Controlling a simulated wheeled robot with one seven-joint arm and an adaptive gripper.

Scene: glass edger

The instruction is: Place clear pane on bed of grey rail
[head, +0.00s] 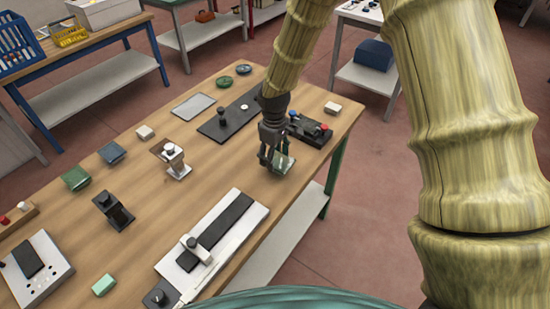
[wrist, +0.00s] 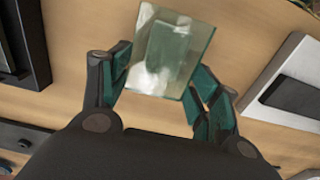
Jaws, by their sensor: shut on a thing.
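My gripper (head: 272,158) is shut on the clear pane (head: 284,163), a small glassy square with greenish edges. In the wrist view the pane (wrist: 170,50) is between the two fingers (wrist: 162,90), tilted, with pale reflections and a green patch showing in it. It appears held above the wood. A long dark grey rail (head: 240,113) with a black knob lies behind and left of my gripper. A white rail with a black strip (head: 228,222) and a clamp knob lies in front and left. I cannot tell for sure which is the grey rail.
A stand with a knob (head: 172,158) and a flat grey plate (head: 194,106) are to the left. Bare wood lies between the rails.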

